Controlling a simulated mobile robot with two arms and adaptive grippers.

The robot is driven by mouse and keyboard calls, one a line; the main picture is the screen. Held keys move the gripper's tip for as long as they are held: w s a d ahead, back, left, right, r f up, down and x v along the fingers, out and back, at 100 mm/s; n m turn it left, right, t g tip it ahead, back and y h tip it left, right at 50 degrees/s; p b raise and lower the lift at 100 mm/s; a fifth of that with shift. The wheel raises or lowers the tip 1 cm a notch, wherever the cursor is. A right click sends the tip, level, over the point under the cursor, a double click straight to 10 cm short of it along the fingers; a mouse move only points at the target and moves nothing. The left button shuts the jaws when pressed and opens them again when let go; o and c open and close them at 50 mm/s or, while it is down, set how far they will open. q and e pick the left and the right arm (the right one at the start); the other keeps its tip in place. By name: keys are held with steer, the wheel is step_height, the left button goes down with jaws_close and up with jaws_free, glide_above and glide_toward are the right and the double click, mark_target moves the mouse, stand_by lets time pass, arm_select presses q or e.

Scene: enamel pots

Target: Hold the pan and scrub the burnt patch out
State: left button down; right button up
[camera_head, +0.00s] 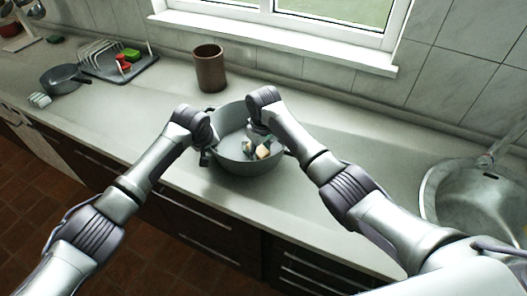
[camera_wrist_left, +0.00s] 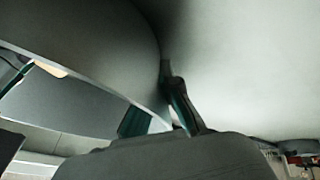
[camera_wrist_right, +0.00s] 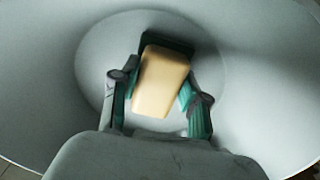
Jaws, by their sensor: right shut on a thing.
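The grey enamel pan (camera_head: 247,168) stands on the counter near its front edge. My left gripper (camera_head: 206,154) is at the pan's left side. In the left wrist view its fingers (camera_wrist_left: 160,115) straddle the pan wall (camera_wrist_left: 85,30) closely; whether they clamp it is unclear. My right gripper (camera_head: 262,146) is inside the pan, shut on a tan sponge (camera_head: 263,151). In the right wrist view the fingers (camera_wrist_right: 157,98) flank the sponge (camera_wrist_right: 162,80) low over the pan floor. No burnt patch shows on the visible floor; the part under the sponge and gripper is hidden.
A brown cup (camera_head: 210,70) stands behind the pan, near the window. A dish rack (camera_head: 100,55) with red and green items and a small dark pot (camera_head: 62,80) are at the left. A metal sink (camera_head: 432,190) is at the right. Counter right of the pan is clear.

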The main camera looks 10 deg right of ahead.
mark_target(241, 153)
steer(key=shift+w+a, duration=0.55)
steer(key=shift+a, duration=0.25)
steer(key=shift+w+a, duration=0.6)
steer(key=shift+a, duration=0.2)
steer(key=shift+w+a, duration=0.55)
steer(key=shift+a, duration=0.25)
steer(key=shift+w+a+f, duration=0.1)
steer(key=shift+w+a, duration=0.05)
steer(key=shift+a, duration=0.2)
steer(key=shift+f, duration=0.1)
steer(key=shift+a+r, duration=0.15)
steer(key=shift+r, duration=0.25)
step_height(241, 153, up, 12)
steer(key=shift+r, duration=0.2)
